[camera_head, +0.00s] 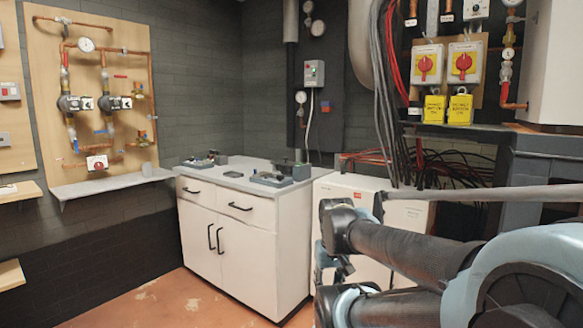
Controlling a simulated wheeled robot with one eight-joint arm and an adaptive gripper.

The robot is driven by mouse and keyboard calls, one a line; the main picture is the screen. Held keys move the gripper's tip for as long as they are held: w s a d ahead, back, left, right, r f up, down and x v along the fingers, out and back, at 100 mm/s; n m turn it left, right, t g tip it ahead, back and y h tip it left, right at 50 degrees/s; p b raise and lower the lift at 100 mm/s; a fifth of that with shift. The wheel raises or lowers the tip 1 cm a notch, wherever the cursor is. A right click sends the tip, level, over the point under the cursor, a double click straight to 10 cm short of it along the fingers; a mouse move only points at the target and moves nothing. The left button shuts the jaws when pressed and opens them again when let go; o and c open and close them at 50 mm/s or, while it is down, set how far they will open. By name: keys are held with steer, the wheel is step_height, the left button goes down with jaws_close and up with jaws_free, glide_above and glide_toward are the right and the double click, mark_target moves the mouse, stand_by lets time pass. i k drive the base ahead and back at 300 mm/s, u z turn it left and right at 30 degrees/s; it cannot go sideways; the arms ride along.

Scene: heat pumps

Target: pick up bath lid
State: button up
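I cannot pick out a bath lid with certainty. Small grey and dark items stand on the pale worktop (235,180) of the white cabinet, including a low grey unit with dark parts (271,179) at the front right and dark items (203,161) further back. They are too small to tell which, if any, is a bath lid. My arm fills the lower right foreground, to the right of the cabinet. A dark part near its bent end may be my gripper (336,268); its fingers are not clear. I see nothing held in it.
The white cabinet (230,245) has drawers and doors with black handles. A white box unit (345,186) stands close on its right, beside my arm. A wall shelf (112,183) runs under a wooden pipe board (90,30). The reddish floor (150,305) at the lower left is open.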

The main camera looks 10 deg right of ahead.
mark_target(285, 163)
steer(key=z, duration=0.2)
steer(key=i, duration=1.1)
steer(key=z, duration=0.35)
